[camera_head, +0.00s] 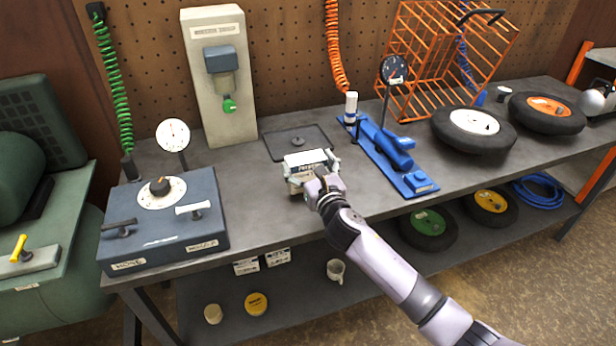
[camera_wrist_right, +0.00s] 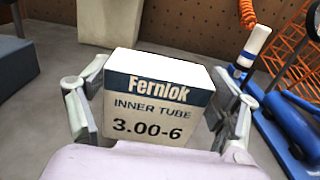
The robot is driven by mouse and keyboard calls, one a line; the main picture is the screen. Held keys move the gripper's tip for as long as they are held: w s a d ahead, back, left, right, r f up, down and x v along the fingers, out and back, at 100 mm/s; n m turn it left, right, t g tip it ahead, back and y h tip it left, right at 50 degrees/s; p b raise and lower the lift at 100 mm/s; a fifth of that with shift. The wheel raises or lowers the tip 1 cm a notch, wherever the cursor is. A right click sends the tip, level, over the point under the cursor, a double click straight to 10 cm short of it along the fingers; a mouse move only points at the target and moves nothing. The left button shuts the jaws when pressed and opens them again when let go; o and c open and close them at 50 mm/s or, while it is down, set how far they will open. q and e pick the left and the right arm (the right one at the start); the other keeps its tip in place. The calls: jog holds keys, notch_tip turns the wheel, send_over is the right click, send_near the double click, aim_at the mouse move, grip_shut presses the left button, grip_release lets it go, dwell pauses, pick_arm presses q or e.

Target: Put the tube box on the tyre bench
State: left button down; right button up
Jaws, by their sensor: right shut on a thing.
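The tube box (camera_wrist_right: 155,105) is a white carton with a dark blue band reading "Fernlok INNER TUBE 3.00-6". My right gripper (camera_head: 312,180) is shut on it, with a finger on each side in the right wrist view (camera_wrist_right: 158,125). In the head view the box (camera_head: 303,161) is at the front middle of the tyre bench (camera_head: 260,214), just in front of a dark mat. I cannot tell whether the box touches the bench top or is slightly above it. My left gripper is not in view.
A blue tool stand (camera_head: 388,152) is close to the right of the box. A blue-grey control box (camera_head: 164,219) stands at the left. Tyres (camera_head: 474,129) lie at the right. Bare bench top lies left of the gripper.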

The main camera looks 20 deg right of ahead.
aim_at(309, 177)
jog(key=shift+f+b, duration=0.35)
jog(key=shift+f, duration=1.2)
jog(key=shift+f, duration=0.15)
jog(key=o, duration=1.2)
jog(key=shift+o, duration=0.2)
jog(key=shift+r, duration=0.25)
jog(key=shift+s+f, duration=0.2)
jog(key=shift+s, duration=0.15)
jog(key=s, duration=1.1)
jog(key=shift+s+d, duration=0.2)
